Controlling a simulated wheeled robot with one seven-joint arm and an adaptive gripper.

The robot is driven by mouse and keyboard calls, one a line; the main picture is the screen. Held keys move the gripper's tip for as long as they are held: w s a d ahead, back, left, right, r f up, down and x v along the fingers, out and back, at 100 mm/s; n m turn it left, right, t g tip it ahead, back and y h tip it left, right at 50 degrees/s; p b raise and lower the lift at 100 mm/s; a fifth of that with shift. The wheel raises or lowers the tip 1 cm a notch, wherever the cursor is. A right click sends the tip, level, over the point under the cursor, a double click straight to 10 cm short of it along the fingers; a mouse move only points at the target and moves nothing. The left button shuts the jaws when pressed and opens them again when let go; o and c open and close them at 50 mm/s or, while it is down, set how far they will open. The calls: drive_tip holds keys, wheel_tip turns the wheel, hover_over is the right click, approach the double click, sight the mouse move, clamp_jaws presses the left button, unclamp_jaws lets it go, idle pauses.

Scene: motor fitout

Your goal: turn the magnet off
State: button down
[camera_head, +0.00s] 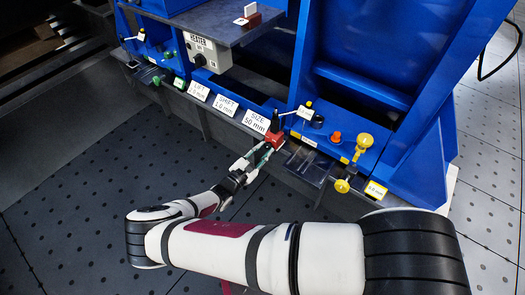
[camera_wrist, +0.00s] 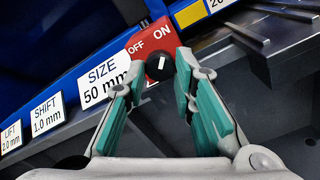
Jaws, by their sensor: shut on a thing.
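The magnet switch is a red block (camera_head: 274,139) at the front edge of the blue bench. In the wrist view its red face (camera_wrist: 185,38) reads OFF on the left and ON on the right. A black round knob (camera_wrist: 158,68) with a white pointer mark sits below these words. The mark points upward, nearer ON than OFF. My gripper (camera_head: 263,153) reaches the block from the front. In the wrist view the teal fingers of my gripper (camera_wrist: 160,73) are shut on the knob, one on each side. The knob's lower side is partly hidden.
White labels SIZE 50 mm (camera_head: 256,121), SHIFT (camera_head: 226,105) and LIFT (camera_head: 198,91) line the edge to the left. A HEATER box (camera_head: 207,52) stands farther left. Yellow knobs (camera_head: 365,141) and an orange button (camera_head: 336,137) are to the right. The floor in front is clear.

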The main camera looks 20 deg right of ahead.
drive_tip(key=c, duration=1.3)
unclamp_jaws()
drive_tip(key=shift+c, duration=0.2)
drive_tip(key=v, duration=1.2)
